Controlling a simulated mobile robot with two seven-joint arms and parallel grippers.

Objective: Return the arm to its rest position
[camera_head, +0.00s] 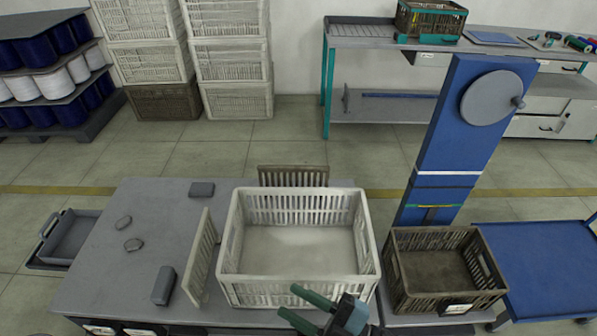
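My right gripper (288,300) shows at the bottom centre, in front of the white crate. Its two green fingers point left and stand apart, with nothing between them. It overlaps the near wall of the white crate (296,292) in the picture; I cannot tell whether it touches. The rest of my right arm is mostly out of the frame. My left gripper and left arm are not in view. The white crate stands on the grey table (120,265) and looks empty inside.
A brown crate (445,300) stands to the right, beside a blue cart (535,265). A blue column with a grey disc (488,98) rises behind. A white slatted panel (202,258) and grey blocks (164,285) occupy the table's left part. A workbench (375,38) stands behind.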

